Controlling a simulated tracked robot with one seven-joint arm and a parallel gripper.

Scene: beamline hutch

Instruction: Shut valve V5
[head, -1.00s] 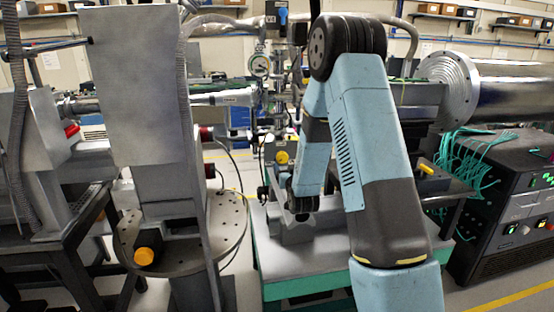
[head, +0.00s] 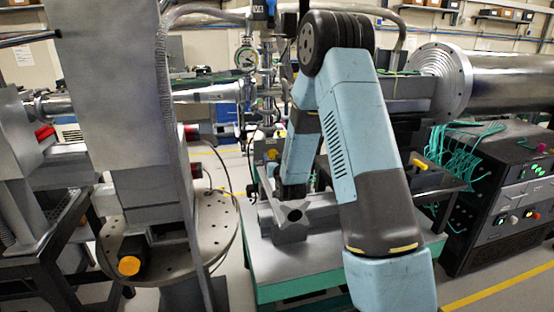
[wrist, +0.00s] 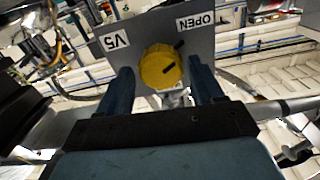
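The yellow round valve knob (wrist: 160,67) sits on a grey plate (wrist: 145,32) in the wrist view. A white V5 label (wrist: 115,41) is on the plate to the knob's left, and an OPEN label (wrist: 195,21) is to its upper right; both look upside down. A dark mark on the knob points roughly towards the OPEN label. My gripper (wrist: 161,80) is open, its two dark blue fingers appearing on either side of the knob. I cannot tell whether they touch it. In the head view my gripper is hidden behind my arm.
A grey upright housing (head: 115,100) and a round perforated plate (head: 215,230) stand left of my arm. A pressure gauge (head: 246,58) and pipework are behind. A rack with teal cables (head: 510,200) is on the right. A yellow-taped floor strip (head: 495,294) shows at lower right.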

